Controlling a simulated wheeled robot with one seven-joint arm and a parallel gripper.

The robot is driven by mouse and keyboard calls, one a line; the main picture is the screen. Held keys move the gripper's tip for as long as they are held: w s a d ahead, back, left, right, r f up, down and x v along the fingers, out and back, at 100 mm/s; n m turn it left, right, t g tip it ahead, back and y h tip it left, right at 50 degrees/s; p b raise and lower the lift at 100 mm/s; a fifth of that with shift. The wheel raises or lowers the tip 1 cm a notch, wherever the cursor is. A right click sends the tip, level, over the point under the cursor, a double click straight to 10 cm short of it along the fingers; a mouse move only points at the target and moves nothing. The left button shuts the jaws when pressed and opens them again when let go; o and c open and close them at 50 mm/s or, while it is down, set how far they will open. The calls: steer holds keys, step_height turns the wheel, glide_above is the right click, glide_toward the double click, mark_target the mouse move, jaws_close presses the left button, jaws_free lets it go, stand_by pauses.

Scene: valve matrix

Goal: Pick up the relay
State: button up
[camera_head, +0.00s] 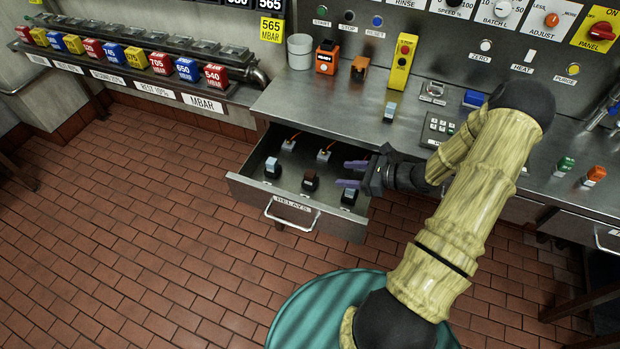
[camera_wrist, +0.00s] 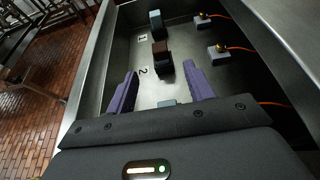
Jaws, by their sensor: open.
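An open drawer (camera_head: 320,229) labelled RELAYS holds three dark relays in a row. The left relay (camera_head: 272,168) has a pale blue top, the middle relay (camera_head: 310,181) a brown top, and the right relay (camera_head: 349,197) a pale blue top. My gripper (camera_head: 350,174) is open and empty over the drawer's right side, near the right relay. In the wrist view my gripper (camera_wrist: 162,72) has its purple fingers apart. The brown-topped relay (camera_wrist: 161,55) lies beyond the fingertips. A pale blue top (camera_wrist: 168,103) shows between the fingers, mostly hidden by the gripper body.
The drawer walls surround the relays closely.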

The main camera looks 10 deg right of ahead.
mark_target(309, 172)
steer(key=p+x, duration=0.1)
steer(key=x, duration=1)
steer(key=shift+a, duration=0.1)
steer(key=p+x, duration=0.1)
steer(key=x, duration=0.4)
steer(key=shift+f+p, duration=0.1)
steer(key=shift+p, duration=0.25)
steer(key=c, duration=1.1)
